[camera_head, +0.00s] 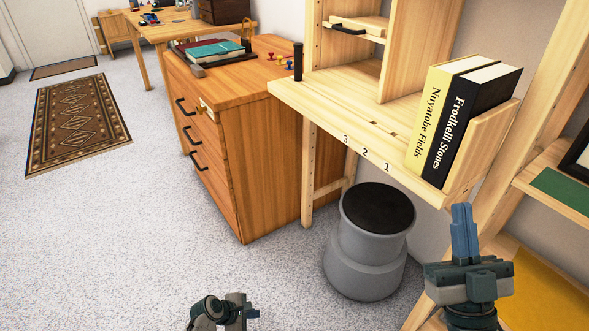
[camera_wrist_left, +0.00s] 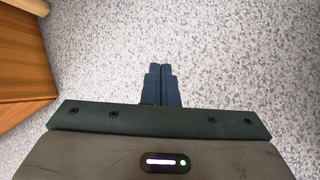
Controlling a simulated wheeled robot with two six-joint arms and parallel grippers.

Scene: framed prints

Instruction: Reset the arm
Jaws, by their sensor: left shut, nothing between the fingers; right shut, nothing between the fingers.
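My left gripper (camera_head: 248,312) shows at the bottom edge of the head view, low over the speckled grey floor. In the left wrist view its two dark blue fingers (camera_wrist_left: 160,72) lie together, shut and empty, with carpet below. My right gripper (camera_head: 462,212) is at the lower right of the head view. Its blue fingers point up and are closed with nothing between them. It stands in front of the wooden shelf unit, below the two upright books, one yellow (camera_head: 437,108) and one black (camera_head: 471,122). Most of both arms is out of view.
A wooden drawer cabinet (camera_head: 215,165) stands left of the shelf unit (camera_head: 330,105). A grey step stool (camera_head: 365,262) with a black top stands close to the left of my right gripper. A patterned rug (camera_head: 78,120) lies far left. The floor at left and centre is clear.

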